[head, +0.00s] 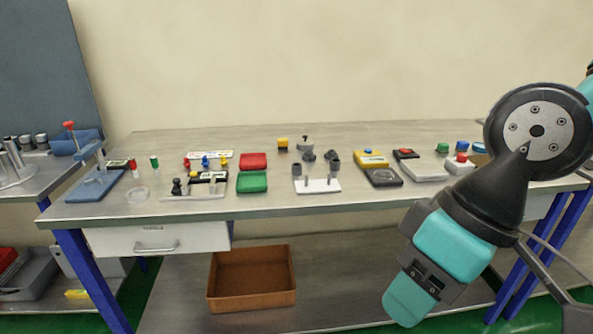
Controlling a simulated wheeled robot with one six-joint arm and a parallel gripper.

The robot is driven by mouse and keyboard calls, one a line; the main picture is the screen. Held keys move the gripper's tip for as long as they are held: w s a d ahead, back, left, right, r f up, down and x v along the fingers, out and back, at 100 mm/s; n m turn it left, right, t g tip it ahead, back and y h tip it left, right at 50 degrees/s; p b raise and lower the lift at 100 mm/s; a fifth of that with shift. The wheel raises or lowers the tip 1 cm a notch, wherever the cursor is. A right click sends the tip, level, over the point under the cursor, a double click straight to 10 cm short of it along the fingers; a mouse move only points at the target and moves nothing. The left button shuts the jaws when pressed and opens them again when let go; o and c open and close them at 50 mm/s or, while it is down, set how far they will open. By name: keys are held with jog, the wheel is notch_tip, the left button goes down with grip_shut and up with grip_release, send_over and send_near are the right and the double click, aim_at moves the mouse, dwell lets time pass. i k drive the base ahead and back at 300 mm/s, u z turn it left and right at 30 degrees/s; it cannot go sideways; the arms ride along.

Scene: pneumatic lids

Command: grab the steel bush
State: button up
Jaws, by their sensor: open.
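I cannot make out with certainty which piece is the steel bush. Several small grey cylindrical pieces stand in the middle of the bench, around a white plate (318,186). One grey piece (308,155) is behind the plate, and a darker one (332,158) is to its right. Shiny steel cylinders (13,153) also stand on the side table at the far left. My arm reaches in from the right and hangs in front of the bench's right part. Its gripper fingers do not show, and no grip on anything is visible.
A brown bin (252,297) is on the lower shelf. The bench's front right strip is clear.

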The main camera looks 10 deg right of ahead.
aim_at(296, 168)
jog(key=k, duration=0.65)
jog(key=u, duration=0.55)
jog(key=i, duration=0.8)
jog(key=u, duration=0.45)
jog(key=i, duration=1.5)
jog(key=z, duration=0.55)
